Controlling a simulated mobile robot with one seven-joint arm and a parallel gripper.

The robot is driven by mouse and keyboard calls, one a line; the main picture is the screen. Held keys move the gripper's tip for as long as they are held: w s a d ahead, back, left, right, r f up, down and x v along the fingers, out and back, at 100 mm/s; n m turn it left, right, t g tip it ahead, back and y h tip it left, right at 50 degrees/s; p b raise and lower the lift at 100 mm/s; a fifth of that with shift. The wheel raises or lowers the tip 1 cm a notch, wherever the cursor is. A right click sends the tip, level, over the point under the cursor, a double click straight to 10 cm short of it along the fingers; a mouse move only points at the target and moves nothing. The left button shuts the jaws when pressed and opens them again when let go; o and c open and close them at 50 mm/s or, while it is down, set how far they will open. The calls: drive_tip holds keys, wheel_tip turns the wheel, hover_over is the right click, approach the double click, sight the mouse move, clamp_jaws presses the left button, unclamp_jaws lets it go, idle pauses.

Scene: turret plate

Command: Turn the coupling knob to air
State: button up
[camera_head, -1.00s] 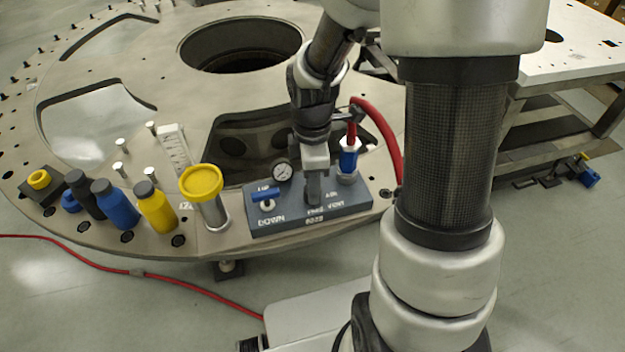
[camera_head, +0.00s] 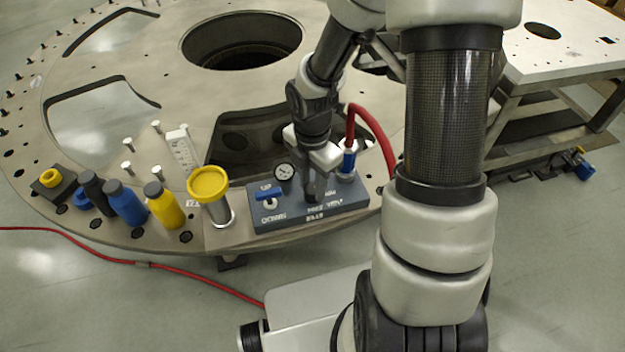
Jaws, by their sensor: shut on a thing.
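My gripper (camera_head: 316,188) points straight down onto the dark grey control block (camera_head: 275,222) at the front edge of the turret plate. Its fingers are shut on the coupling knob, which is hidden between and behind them. White lettering shows on the block in front of the fingers, too small to read surely. A blue and silver hose coupling (camera_head: 348,162) with a red hose (camera_head: 378,140) stands just right of the gripper. A small round gauge (camera_head: 285,172) sits to its left.
A blue lever (camera_head: 269,193) is on the block's left part. A yellow-topped cylinder (camera_head: 210,190), yellow bottle (camera_head: 165,208), blue bottle (camera_head: 126,203) and black bottle (camera_head: 95,190) stand further left. The turret plate (camera_head: 140,80) has large openings behind. A red line runs along the floor.

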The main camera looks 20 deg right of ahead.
sight(312, 187)
idle(0.4)
drive_tip(key=o, duration=1)
drive_tip(key=shift+o, duration=0.2)
drive_tip(key=shift+r, duration=0.1)
wheel_tip(312, 187, up, 17)
drive_tip(key=p, duration=0.3)
drive_tip(key=shift+r, duration=0.15)
drive_tip(key=shift+w, duration=0.1)
